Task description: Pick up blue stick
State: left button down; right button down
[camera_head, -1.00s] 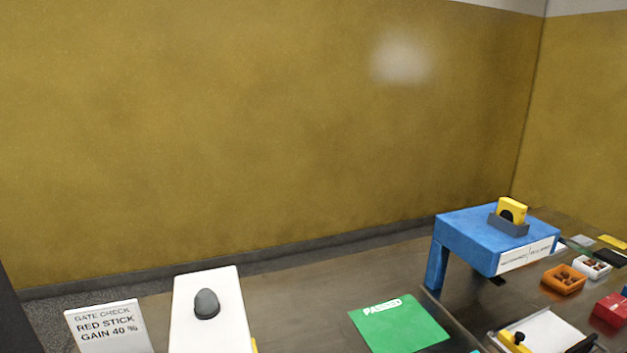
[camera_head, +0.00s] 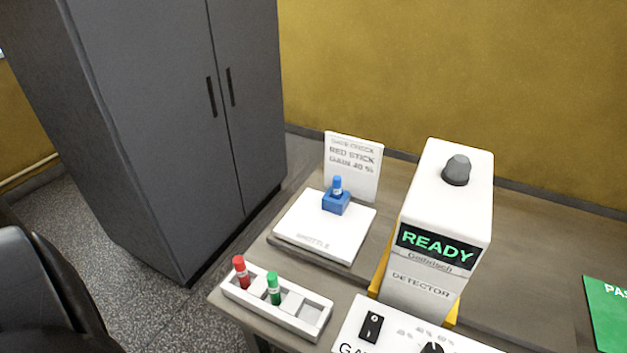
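The blue stick (camera_head: 337,184) stands upright in a small blue holder (camera_head: 336,203) on a white plate (camera_head: 300,226) labelled as a shuttle. A white sign (camera_head: 352,166) reading "RED STICK GAIN 40 %" stands just behind it. A red stick (camera_head: 241,272) and a green stick (camera_head: 274,288) stand in a white rack (camera_head: 309,316) nearer the table's front left edge. Neither of my grippers is in view.
A white detector (camera_head: 433,230) with a green "READY" display and a grey knob on top stands right of the shuttle. A panel (camera_head: 397,335) with a switch and dial sits in front. A grey cabinet (camera_head: 165,110) stands behind left. A green mat (camera_head: 607,310) lies at right.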

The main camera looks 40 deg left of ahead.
aim_at(336, 184)
jog(key=u, duration=1.1)
jog(key=j+u, duration=0.15)
jog(key=u, duration=0.25)
jog(key=j+u, duration=0.15)
jog(key=u, duration=0.25)
jog(key=j+u, duration=0.15)
jog(key=u, duration=0.25)
jog(key=i+j+u, duration=0.25)
jog(key=i+j, duration=0.9)
jog(key=i+z, duration=0.2)
jog(key=z, duration=0.25)
jog(key=i+z, duration=0.2)
jog(key=z, duration=0.2)
jog(key=i+j+z, duration=0.1)
jog(key=z, duration=0.35)
jog(key=i+j+z, duration=0.15)
jog(key=z, duration=0.25)
jog(key=i+z, duration=0.15)
jog(key=z, duration=0.3)
jog(key=i+j+z, duration=0.1)
jog(key=z, duration=0.35)
jog(key=i+j+z, duration=0.1)
jog(key=z, duration=0.3)
jog(key=i+j+z, duration=0.1)
jog(key=z, duration=0.35)
